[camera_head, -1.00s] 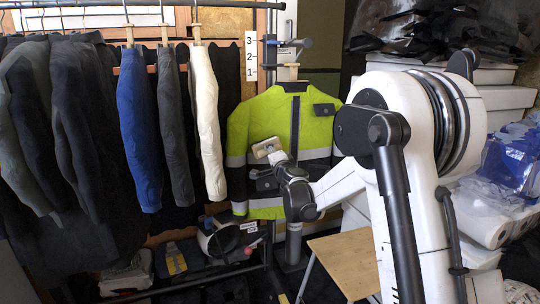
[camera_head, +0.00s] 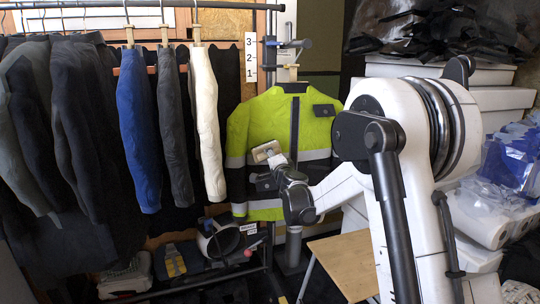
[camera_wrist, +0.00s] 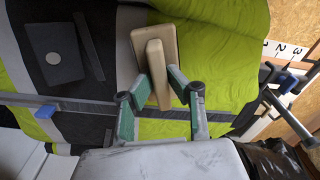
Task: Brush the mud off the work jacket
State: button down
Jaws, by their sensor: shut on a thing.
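The work jacket (camera_head: 262,125) is yellow-green and black with grey reflective bands. It hangs upright on a stand in the middle of the head view and fills much of the wrist view (camera_wrist: 225,50). My gripper (camera_wrist: 160,84) is shut on the handle of a wooden brush (camera_wrist: 141,38). The brush (camera_head: 266,151) is in front of the jacket's chest, above a dark pocket. Its bristles face away from the wrist camera and are hidden, so I cannot tell whether they touch the cloth. I cannot make out mud clearly.
Several garments, including a blue one (camera_head: 138,135) and a white one (camera_head: 207,125), hang on a rail at left. A wooden stool (camera_head: 345,262) stands below the jacket to the right. Wrapped blue packs (camera_head: 510,160) are stacked at far right.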

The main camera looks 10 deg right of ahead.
jog(key=shift+f, duration=0.35)
jog(key=shift+w, duration=0.1)
jog(key=shift+s+d, duration=0.2)
jog(key=shift+s, duration=2.75)
jog(key=s, duration=0.3)
jog(key=shift+d, duration=0.1)
